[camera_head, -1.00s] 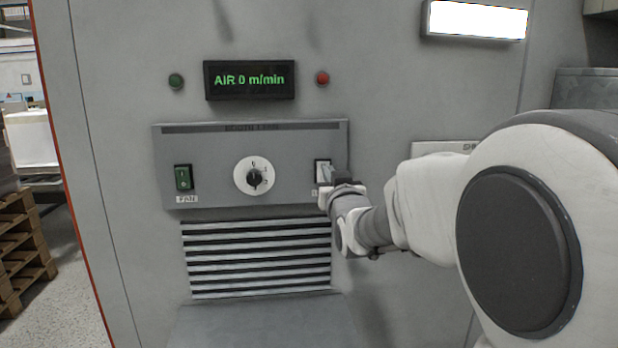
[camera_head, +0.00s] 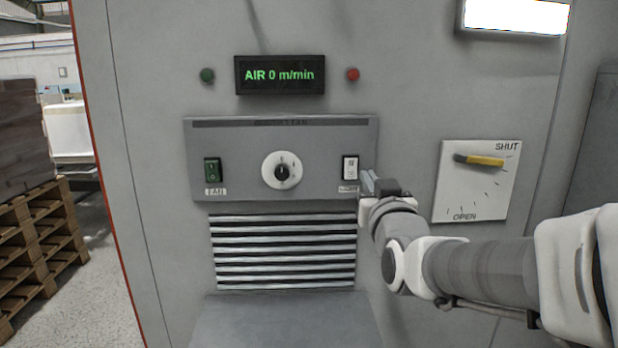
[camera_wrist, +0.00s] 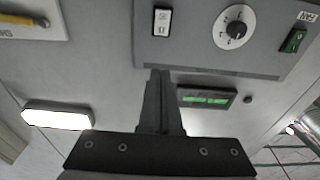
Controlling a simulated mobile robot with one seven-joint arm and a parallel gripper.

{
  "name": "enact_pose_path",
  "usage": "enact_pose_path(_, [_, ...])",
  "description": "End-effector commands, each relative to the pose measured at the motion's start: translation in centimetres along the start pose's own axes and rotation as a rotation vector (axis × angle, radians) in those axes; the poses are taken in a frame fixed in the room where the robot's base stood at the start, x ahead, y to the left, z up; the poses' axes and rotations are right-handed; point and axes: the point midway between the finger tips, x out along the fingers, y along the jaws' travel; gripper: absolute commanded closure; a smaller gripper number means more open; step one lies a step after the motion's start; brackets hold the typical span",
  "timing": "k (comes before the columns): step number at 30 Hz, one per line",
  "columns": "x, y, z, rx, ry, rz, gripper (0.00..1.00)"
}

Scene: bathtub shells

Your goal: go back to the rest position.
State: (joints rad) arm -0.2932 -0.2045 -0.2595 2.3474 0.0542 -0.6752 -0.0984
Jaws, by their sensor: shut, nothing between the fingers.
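My gripper (camera_head: 368,182) is at the right edge of the grey control panel (camera_head: 312,189) in the head view, just right of and below the white rocker switch (camera_head: 350,168). Its fingers (camera_wrist: 160,100) are shut together and empty in the wrist view. The white switch (camera_wrist: 161,22) shows beyond the fingertips there, apart from them. My arm reaches in from the right side of the head view.
The panel also bears a green FAN switch (camera_head: 212,171) and a round dial (camera_head: 282,170). A display (camera_head: 280,75) above reads AIR 0 m/min. A plate with a yellow-tipped lever (camera_head: 485,160) is at right, behind my arm. Louvres (camera_head: 285,250) are below; pallets (camera_head: 40,240) stand left.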

Motion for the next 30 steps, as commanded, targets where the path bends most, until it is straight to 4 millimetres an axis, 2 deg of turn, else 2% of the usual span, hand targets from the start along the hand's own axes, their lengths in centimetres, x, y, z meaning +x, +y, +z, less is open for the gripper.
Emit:
enact_pose_path(8, [-0.7,0.1,-0.3,0.01,-0.065,-0.006,1.0])
enact_pose_path(14, [-4.3,-0.1,0.0,0.029,-0.304,-0.033,1.0])
enact_pose_path(20, [-10.0,-0.4,1.0,0.033,-0.579,-0.05,1.0])
enact_pose_path(30, [-22.0,-0.2,1.8,0.01,-1.017,-0.026,1.0])
